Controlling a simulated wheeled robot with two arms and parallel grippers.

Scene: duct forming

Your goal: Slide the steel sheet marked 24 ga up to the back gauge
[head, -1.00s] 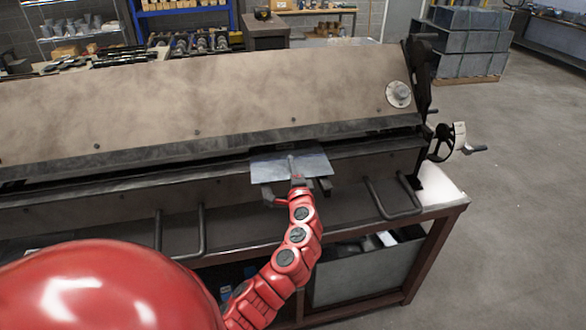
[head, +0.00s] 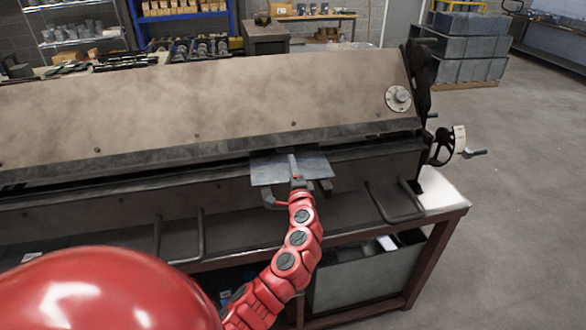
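The grey steel sheet (head: 268,171) lies flat at the front of the long folding machine (head: 220,100), right of its middle. Its far edge meets the dark gap under the upper beam, and its near part sticks out toward me. I cannot read a 24 ga mark on it. My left gripper (head: 294,170) is at the sheet's near edge, with one grey finger lying over its top face. The other finger is hidden, so I cannot tell whether it grips the sheet. The back gauge is not visible behind the beam. My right gripper is out of view.
Bent bar handles (head: 396,204) stick out from the machine's front apron on both sides of the sheet. A black handwheel (head: 443,147) is at the machine's right end. A grey bin (head: 365,275) sits under the bench. The floor at right is clear.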

